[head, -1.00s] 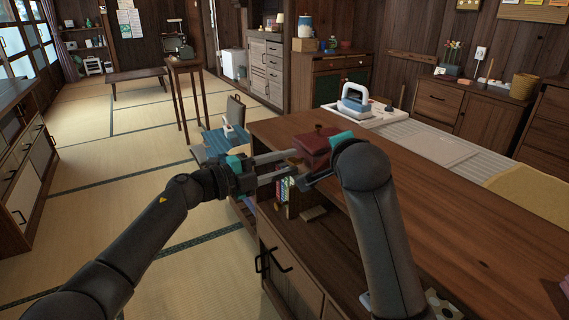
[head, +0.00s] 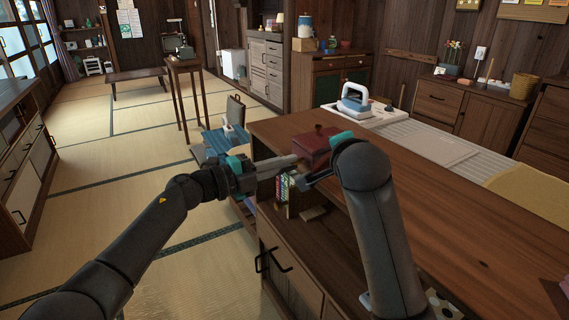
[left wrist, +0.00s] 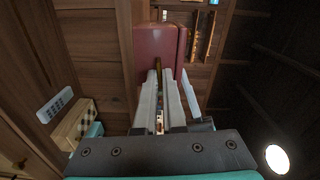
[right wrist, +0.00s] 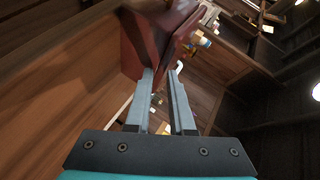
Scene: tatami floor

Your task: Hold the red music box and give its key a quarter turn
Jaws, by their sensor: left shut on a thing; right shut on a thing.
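The red music box (head: 312,148) is at the near left end of the wooden counter, with a small knob on its lid. In the left wrist view the box (left wrist: 158,42) is straight ahead of my left gripper (left wrist: 160,72). That gripper is shut on a small brass-coloured key (left wrist: 158,62) at the box's side, mostly hidden between the fingers. My right gripper (right wrist: 161,74) is shut on the box (right wrist: 150,42), which sits at its fingertips in the right wrist view. In the head view my right arm hides part of the box and most of that gripper.
The wooden counter (head: 440,210) extends to the right, mostly bare. Books (head: 283,188) stand on a shelf under its left end. A white-and-blue iron (head: 354,102) stands at the back. Open tatami floor (head: 110,180) lies to the left.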

